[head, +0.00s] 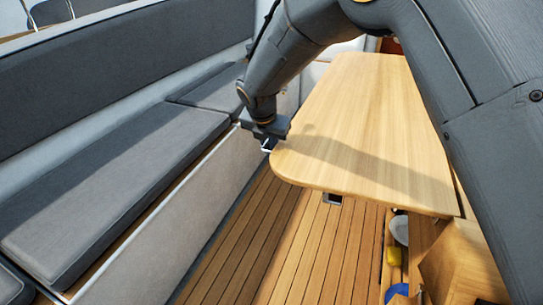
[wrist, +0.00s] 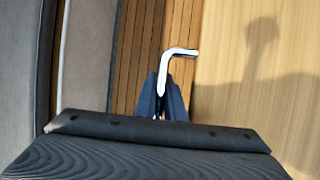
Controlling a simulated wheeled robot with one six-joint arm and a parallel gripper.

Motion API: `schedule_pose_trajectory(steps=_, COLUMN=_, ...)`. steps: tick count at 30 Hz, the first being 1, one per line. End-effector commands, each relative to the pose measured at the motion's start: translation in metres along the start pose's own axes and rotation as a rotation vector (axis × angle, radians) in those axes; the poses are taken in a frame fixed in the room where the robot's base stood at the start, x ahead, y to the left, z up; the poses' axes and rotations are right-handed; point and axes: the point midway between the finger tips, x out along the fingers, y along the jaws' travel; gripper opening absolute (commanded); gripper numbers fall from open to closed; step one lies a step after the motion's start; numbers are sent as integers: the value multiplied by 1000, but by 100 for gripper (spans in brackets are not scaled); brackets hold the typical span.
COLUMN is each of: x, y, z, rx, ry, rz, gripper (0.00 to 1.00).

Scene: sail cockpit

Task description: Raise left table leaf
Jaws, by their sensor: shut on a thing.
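The left table leaf (head: 345,110) is a pale wooden panel with rounded corners. It looks spread out and about level, with open floor below its near edge. A bent silver handle (wrist: 178,54) reaches from the leaf's left edge into my gripper (wrist: 171,98); it also shows small in the head view (head: 266,145). My gripper (head: 268,138) is at the leaf's left edge near the front corner, with its dark fingers shut on the handle. The leaf's far right side is hidden behind my arm, and its underside and any support are out of sight.
A long grey cushioned bench (head: 110,180) runs along the left, close to my gripper. The slatted wooden floor (head: 265,240) is clear between bench and table. Under the leaf on the right, a cubby holds a yellow item (head: 394,256) and a blue item (head: 397,291).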

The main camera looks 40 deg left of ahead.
Motion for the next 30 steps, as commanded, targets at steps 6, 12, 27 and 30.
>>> schedule_pose_trajectory(steps=6, x=-21, y=10, z=7, rx=-3, ry=-5, rz=12, gripper=0)
schedule_pose_trajectory(steps=12, x=-25, y=13, z=8, rx=-3, ry=-6, rz=15, gripper=0)
schedule_pose_trajectory(steps=27, x=-23, y=11, z=9, rx=-1, ry=-4, rz=11, gripper=17)
schedule_pose_trajectory(steps=30, x=-23, y=8, z=9, rx=0, ry=-4, rz=8, gripper=17)
